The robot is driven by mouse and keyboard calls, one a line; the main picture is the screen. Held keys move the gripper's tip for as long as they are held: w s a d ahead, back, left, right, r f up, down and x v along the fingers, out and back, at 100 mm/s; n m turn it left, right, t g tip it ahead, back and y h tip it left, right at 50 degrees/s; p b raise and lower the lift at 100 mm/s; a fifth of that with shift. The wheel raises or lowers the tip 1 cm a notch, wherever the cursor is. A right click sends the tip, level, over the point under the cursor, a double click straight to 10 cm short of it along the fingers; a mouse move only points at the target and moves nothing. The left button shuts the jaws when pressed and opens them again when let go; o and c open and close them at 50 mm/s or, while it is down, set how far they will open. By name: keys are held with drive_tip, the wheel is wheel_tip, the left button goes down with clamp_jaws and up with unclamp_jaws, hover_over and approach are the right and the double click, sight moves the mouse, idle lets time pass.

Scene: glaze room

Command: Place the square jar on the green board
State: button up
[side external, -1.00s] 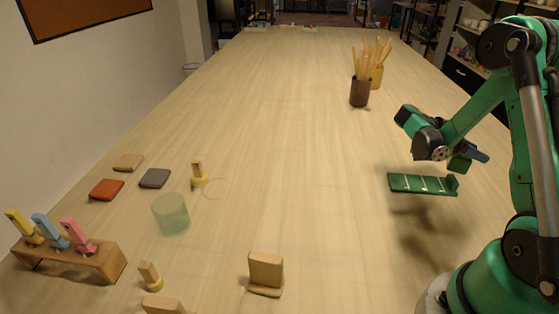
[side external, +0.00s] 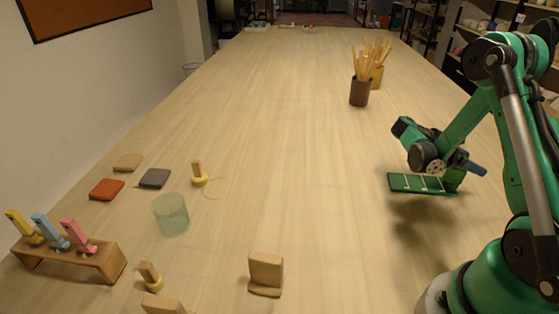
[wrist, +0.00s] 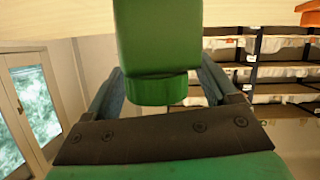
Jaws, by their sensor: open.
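The square jar (wrist: 156,38) is dark green, with a squarish body and a narrower round part. In the wrist view it stands between the two blue fingers of my gripper (wrist: 160,90), with gaps at its sides. In the side view my gripper (side external: 462,170) is low over the right end of the green board (side external: 412,183). A green block there, which looks like the jar (side external: 453,180), is at that end. The board is flat, with pale lines across it. I cannot tell whether the jar rests fully on it.
A brown cup (side external: 359,93) of wooden tools stands behind the board. A translucent green cup (side external: 171,216), a wooden rack (side external: 98,262), a wooden stand (side external: 266,272) and coloured tiles (side external: 107,189) are left and front. The middle of the table is clear.

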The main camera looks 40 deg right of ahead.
drive_tip(key=w+a+r+n+t+y, duration=0.1)
drive_tip(key=w+a+r+n+t, duration=0.5)
drive_tip(key=w+a+n+t, duration=0.35)
drive_tip(key=a+r+n+t+y, duration=0.1)
drive_tip(key=a+n+t+y, duration=0.3)
drive_tip(key=a+n, duration=0.4)
drive_tip(key=w+a+r+n+t+y, duration=0.1)
drive_tip(key=a+n+t+y, duration=0.3)
drive_tip(key=a+n, duration=0.4)
drive_tip(key=a, duration=0.4)
drive_tip(key=shift+w+a+r+n, duration=0.25)
drive_tip(key=shift+w+n, duration=0.05)
drive_tip(key=shift+n, duration=0.05)
